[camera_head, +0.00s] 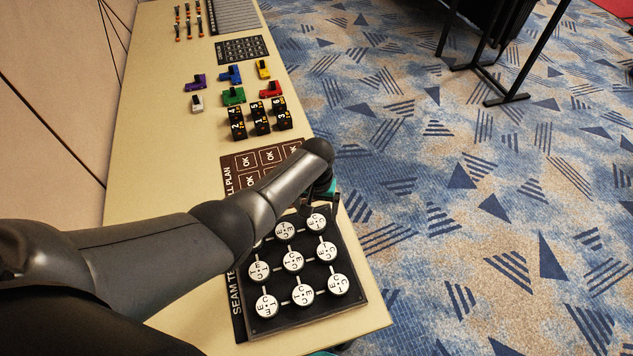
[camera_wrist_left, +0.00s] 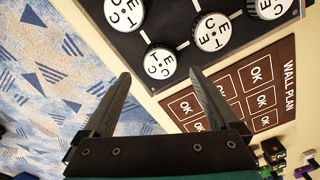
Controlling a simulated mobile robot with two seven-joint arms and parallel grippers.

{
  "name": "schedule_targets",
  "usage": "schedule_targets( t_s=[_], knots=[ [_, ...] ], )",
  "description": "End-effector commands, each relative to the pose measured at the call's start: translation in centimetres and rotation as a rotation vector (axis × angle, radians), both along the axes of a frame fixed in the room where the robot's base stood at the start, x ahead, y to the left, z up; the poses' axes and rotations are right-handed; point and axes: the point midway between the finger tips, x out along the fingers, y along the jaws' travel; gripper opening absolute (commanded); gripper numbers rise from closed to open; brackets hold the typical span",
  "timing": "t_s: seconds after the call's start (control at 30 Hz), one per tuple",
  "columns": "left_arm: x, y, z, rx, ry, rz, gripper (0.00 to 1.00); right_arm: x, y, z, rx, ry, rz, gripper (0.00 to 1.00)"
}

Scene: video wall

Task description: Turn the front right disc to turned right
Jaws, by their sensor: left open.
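A dark board (camera_head: 297,322) on the table carries white lettered discs in a three by three grid, joined by pale bars. The disc at its near right corner (camera_head: 338,284) shows whole in the head view. The far right corner disc (camera_head: 316,222) is beside my left gripper (camera_head: 327,190), whose fingers are mostly hidden by my arm there. In the left wrist view my left gripper (camera_wrist_left: 160,78) is open and empty. The far right corner disc (camera_wrist_left: 160,62) shows just beyond and between its fingertips, apart from them. My left arm hides part of the board's far left side.
A brown wall plan board (camera_head: 232,165) with OK squares lies beyond the disc board. Black numbered blocks (camera_head: 261,121) and coloured pieces (camera_head: 234,96) stand farther along the table (camera_head: 145,120). Right of the table edge is open carpet (camera_head: 430,250), with a black metal frame (camera_head: 490,65) farther back.

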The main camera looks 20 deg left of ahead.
Motion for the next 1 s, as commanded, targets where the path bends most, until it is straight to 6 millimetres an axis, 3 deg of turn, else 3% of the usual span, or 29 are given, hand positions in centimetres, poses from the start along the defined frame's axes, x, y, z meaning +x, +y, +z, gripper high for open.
schedule_targets(
  t_s=[0.03, 0.2, 0.5, 0.7, 1.0],
  knots=[
    [0.0, 0.0, 1.5, -0.001, -0.001, 0.000, 0.94, 0.0, 0.0, 1.1, 0.000, 0.000, 0.000, 0.50],
    [0.0, 0.1, 4.8, 0.000, -0.003, 0.001, 0.94, 0.0, 0.0, 2.6, 0.000, 0.000, 0.000, 0.50],
    [0.0, 0.0, 9.3, 0.000, -0.001, 0.001, 0.94, 0.0, 0.0, 4.1, 0.000, 0.000, 0.000, 0.50],
    [0.0, 0.0, 10.5, 0.001, 0.000, 0.001, 0.94, 0.0, 0.0, 4.4, 0.000, 0.000, 0.000, 0.50],
    [0.0, 0.0, 10.6, 0.001, 0.000, 0.001, 0.94, 0.0, 0.0, 4.3, 0.000, 0.000, 0.000, 0.50]
  ],
)
